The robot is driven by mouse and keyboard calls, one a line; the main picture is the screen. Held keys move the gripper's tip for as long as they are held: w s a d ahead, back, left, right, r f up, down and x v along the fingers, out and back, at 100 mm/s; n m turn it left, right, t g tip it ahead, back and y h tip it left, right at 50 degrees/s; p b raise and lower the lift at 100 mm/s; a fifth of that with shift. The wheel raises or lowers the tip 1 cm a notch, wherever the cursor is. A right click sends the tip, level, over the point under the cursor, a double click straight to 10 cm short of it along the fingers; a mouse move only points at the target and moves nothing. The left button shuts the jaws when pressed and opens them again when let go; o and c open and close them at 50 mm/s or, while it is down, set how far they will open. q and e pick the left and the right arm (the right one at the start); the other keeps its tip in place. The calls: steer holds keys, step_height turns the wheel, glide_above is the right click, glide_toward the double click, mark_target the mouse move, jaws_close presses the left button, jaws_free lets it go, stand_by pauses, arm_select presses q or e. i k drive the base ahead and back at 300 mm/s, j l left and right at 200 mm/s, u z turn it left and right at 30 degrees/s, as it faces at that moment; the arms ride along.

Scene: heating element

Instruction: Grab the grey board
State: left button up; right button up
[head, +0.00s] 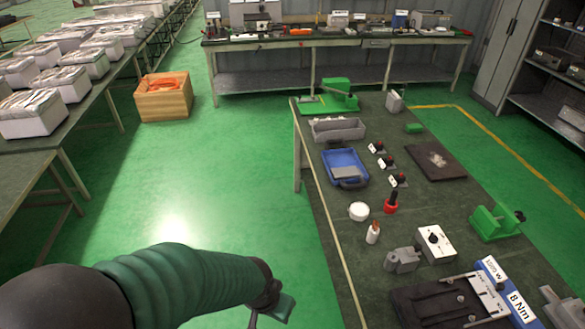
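A dark flat board (435,161) with a pale worn patch lies on the green-topped workbench (335,215), towards its right side. It looks dark grey-brown, and I cannot tell for sure that it is the grey board. A dark plate-like fixture (425,308) with metal parts lies at the near end of the bench. My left gripper (268,309) is at the bottom of the head view, left of the bench edge and apart from everything on it. Its fingers are partly hidden and small, so their opening is unclear. My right gripper is not in view.
On the bench are a grey tray (338,130), a blue tray (345,168), a white box with a knob (435,243), a green fixture (496,222) and small bottles. A wooden crate (164,97) stands on the floor.

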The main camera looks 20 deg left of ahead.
mark_target(351, 172)
steer(key=u, duration=0.45)
steer(key=i+j+u, duration=0.3)
steer(key=i, duration=0.45)
steer(key=i+u, duration=0.3)
steer(key=i, duration=0.45)
steer(key=i+z, duration=0.3)
steer(key=i+j+z, duration=0.3)
steer(key=i, duration=0.15)
steer(key=i+j+z, duration=0.1)
steer(key=i+z, duration=0.25)
